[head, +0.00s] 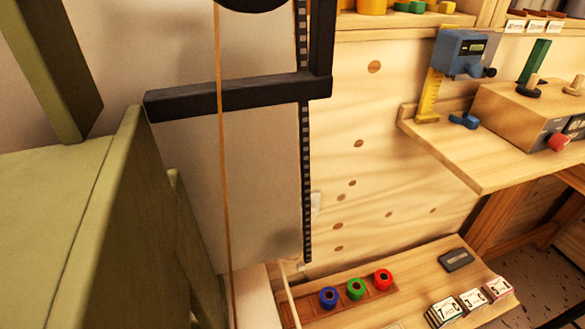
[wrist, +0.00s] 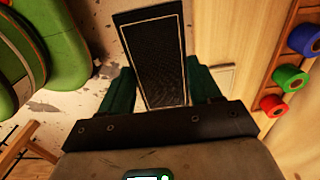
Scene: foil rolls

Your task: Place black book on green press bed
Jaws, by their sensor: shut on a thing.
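In the wrist view, my gripper (wrist: 160,80) is shut on a black book (wrist: 152,40). The book has a dark textured cover with a thin pale border line. It stands out beyond the two dark green fingers, one along each side, and its near end is hidden by the gripper body. A rounded green body (wrist: 50,45) lies to the left of the book, apart from it; I cannot tell if it is the press bed. In the head view, a large olive-green structure (head: 60,200) fills the left side. My gripper and the book do not show in the head view.
Blue (head: 328,298), green (head: 355,289) and red (head: 383,279) rolls sit in a wooden rack on the low bench. A dark flat block (head: 457,259) and card stacks (head: 471,301) lie nearby. A wooden shelf (head: 480,160) juts out right. A black beam (head: 240,92) crosses the upper middle.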

